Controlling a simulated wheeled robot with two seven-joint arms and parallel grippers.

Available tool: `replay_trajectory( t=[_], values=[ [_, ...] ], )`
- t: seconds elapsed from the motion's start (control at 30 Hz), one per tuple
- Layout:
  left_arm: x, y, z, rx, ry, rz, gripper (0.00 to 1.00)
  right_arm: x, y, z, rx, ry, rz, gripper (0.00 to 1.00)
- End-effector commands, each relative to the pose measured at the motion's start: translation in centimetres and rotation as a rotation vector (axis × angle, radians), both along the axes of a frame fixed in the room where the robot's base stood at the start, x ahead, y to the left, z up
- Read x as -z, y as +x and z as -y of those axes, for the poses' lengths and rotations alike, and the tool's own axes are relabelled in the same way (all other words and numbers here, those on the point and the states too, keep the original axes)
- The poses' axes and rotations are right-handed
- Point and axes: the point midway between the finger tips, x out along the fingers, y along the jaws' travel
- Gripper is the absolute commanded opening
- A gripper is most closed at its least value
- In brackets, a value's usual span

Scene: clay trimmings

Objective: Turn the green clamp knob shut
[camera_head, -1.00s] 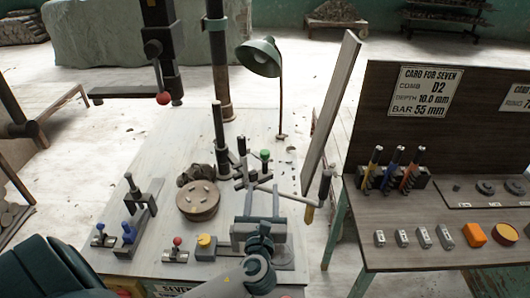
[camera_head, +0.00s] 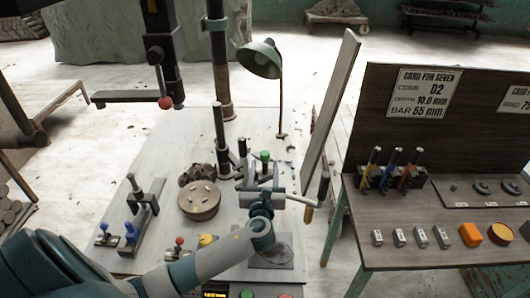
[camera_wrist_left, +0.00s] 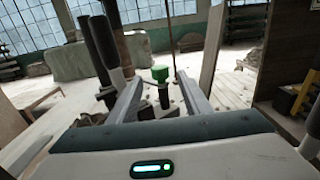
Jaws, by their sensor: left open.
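The green clamp knob (camera_head: 265,155) stands upright on a dark stem toward the back of the pale workbench. It also shows in the left wrist view (camera_wrist_left: 160,74), near the picture's middle and beyond the jaws. My left gripper (camera_head: 263,170) is open, its two fingers pointing at the knob from the near side. In the left wrist view the fingers (camera_wrist_left: 159,86) frame the knob's stem left and right, with nothing held. Whether the fingertips reach as far as the knob I cannot tell. My right gripper is out of view.
A dark upright post (camera_head: 220,140) stands just left of the knob, and a green lamp (camera_head: 260,58) behind it. A leaning board (camera_head: 333,110) and a crank handle (camera_head: 324,187) are to the right. A round brown disc (camera_head: 199,201) and blue-knobbed fixtures (camera_head: 131,232) lie left.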

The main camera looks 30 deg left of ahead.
Motion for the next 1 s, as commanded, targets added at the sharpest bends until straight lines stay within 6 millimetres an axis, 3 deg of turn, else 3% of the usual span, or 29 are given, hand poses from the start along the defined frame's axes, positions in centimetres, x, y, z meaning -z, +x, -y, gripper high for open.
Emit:
replay_trajectory(
  t=[0.2, 0.4, 0.87, 1.0],
  values=[
    [-0.2, 3.3, -2.0, -0.001, 0.002, -0.001, 0.44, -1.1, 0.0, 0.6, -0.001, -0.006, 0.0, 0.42],
    [-0.1, 5.2, -3.1, 0.0, 0.0, -0.001, 0.44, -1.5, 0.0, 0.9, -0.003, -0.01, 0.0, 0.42],
    [0.0, 5.8, -3.5, 0.0, -0.001, -0.001, 0.44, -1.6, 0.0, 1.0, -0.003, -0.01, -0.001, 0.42],
    [0.0, 5.8, -3.5, 0.0, -0.001, -0.001, 0.11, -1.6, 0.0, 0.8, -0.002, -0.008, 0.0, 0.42]
  ],
)
